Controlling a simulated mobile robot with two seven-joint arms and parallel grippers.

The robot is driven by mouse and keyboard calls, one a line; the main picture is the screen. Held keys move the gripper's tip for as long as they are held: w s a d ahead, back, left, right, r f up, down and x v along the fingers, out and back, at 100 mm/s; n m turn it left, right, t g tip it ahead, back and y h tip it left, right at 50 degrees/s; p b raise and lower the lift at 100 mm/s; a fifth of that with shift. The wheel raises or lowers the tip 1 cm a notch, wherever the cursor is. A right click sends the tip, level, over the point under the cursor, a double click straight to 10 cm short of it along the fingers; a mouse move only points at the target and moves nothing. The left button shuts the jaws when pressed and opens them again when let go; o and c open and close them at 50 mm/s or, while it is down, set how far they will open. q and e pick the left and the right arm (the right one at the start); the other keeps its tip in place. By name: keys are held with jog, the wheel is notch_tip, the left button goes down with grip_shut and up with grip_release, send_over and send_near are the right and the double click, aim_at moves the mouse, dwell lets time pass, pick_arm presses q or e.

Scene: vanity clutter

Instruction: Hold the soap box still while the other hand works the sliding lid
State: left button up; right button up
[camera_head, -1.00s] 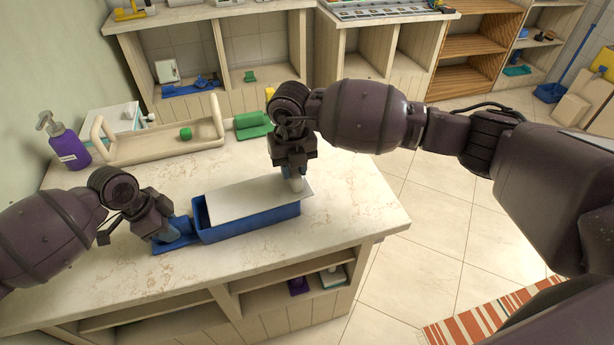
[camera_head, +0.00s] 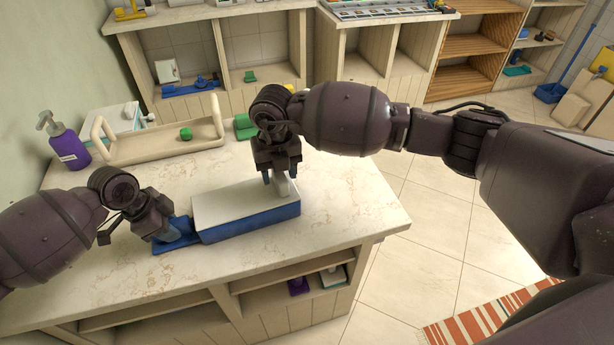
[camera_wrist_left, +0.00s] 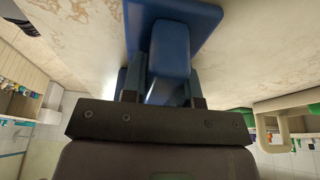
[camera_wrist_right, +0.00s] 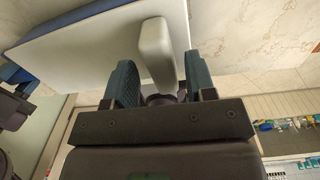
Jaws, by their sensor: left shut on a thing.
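The soap box (camera_head: 255,223) is a long blue box on the pale stone counter, with a flat white lid (camera_head: 225,204) over its top. A pale grey knob (camera_head: 281,186) stands near the lid's right end. My left gripper (camera_head: 178,230) is shut on the raised blue grip (camera_wrist_left: 171,55) on the tab (camera_head: 172,247) at the box's left end. My right gripper (camera_head: 279,178) is over the lid's right end. In the right wrist view its fingers (camera_wrist_right: 163,85) are spread on either side of the knob (camera_wrist_right: 155,48), apparently clear of it.
Behind stands a cream tray (camera_head: 165,145) with a green piece (camera_head: 186,133) in it. A purple pump bottle (camera_head: 68,148) is at the back left. Another green object (camera_head: 245,127) is partly hidden by my right gripper. The counter (camera_head: 350,205) right of the box is clear.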

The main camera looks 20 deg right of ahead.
jog(key=shift+o, duration=0.9)
jog(key=shift+d, duration=0.1)
jog(key=shift+r, duration=3.55)
pick_arm(q)
jog(key=o, duration=1.7)
jog(key=shift+o, duration=0.2)
jog(key=shift+r, duration=0.15)
pick_arm(e)
jog(key=shift+r, duration=0.15)
pick_arm(q)
jog(key=shift+r+p, duration=0.4)
jog(key=shift+r, duration=0.05)
pick_arm(e)
jog(key=shift+r, duration=0.5)
